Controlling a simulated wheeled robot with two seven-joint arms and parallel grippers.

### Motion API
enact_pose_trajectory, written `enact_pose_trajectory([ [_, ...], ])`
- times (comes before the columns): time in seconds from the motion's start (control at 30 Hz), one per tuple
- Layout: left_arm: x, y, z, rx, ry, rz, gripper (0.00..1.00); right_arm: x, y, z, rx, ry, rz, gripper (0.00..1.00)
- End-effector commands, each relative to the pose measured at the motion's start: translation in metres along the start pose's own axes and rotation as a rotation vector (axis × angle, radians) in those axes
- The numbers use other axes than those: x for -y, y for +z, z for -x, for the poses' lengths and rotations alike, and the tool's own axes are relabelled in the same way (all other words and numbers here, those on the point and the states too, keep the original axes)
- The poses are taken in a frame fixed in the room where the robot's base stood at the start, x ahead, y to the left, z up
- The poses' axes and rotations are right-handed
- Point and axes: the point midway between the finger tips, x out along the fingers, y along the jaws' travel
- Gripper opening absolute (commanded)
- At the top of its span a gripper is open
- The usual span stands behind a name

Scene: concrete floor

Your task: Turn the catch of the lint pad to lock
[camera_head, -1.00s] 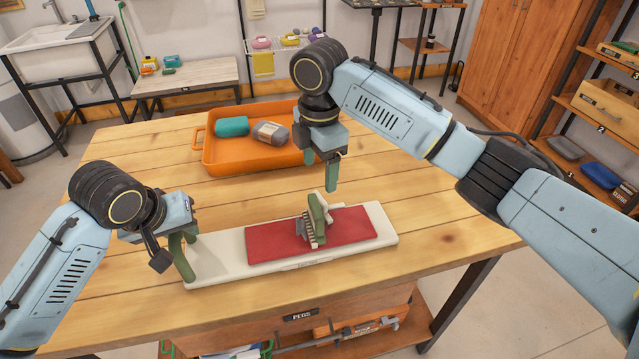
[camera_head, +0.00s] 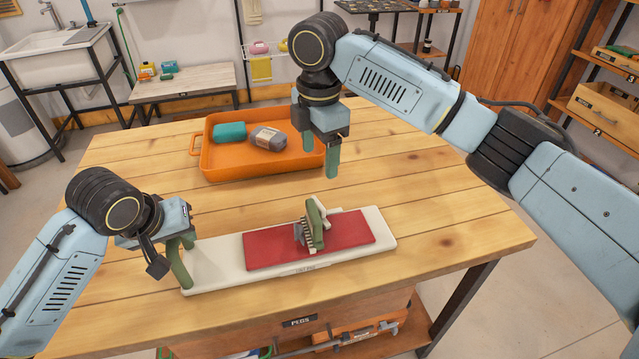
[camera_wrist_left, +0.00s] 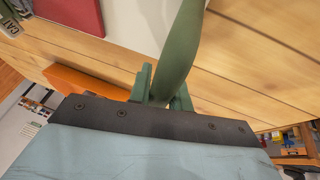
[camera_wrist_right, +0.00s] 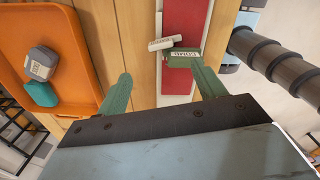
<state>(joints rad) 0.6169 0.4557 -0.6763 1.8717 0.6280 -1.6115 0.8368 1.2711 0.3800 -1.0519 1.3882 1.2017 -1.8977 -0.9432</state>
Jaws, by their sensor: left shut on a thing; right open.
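The lint pad (camera_head: 215,270) is a long white board with a red pad (camera_head: 355,232), lying flat on the table. A green-and-white catch (camera_head: 314,224) with a dark, toothed-looking side stands on the red pad. In the right wrist view the catch (camera_wrist_right: 182,58) shows small labels that I cannot read surely. My left gripper (camera_head: 183,266) is shut at the board's left end; in its wrist view the fingers (camera_wrist_left: 172,80) hide most of the contact. My right gripper (camera_head: 322,168) is open and empty, its fingers pointing down above and behind the catch, apart from it.
An orange tray (camera_head: 203,158) with a teal piece (camera_head: 230,131) and a grey piece (camera_head: 268,138) stands behind the lint pad, close to my right gripper. The wooden table (camera_head: 455,220) is clear to the right. Its front edge runs below the board.

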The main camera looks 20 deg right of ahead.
Motion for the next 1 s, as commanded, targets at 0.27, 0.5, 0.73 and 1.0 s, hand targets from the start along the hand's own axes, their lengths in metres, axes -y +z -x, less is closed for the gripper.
enact_pose_trajectory([
  [0.27, 0.001, 0.005, -0.004, 0.016, -0.006, 0.000, 0.00, 0.002, 0.003, -0.029, -0.001, -0.007, -0.005, 0.69],
  [0.5, 0.001, 0.005, -0.004, 0.016, -0.006, 0.000, 0.00, 0.002, 0.003, -0.078, -0.001, -0.007, -0.004, 0.69],
  [0.73, 0.002, 0.005, -0.004, 0.016, -0.006, 0.000, 0.00, 0.001, 0.002, -0.112, -0.002, -0.005, -0.005, 0.69],
  [1.0, 0.002, 0.005, -0.004, 0.015, -0.006, 0.000, 0.00, 0.001, 0.002, -0.124, -0.001, -0.003, -0.003, 0.69],
])
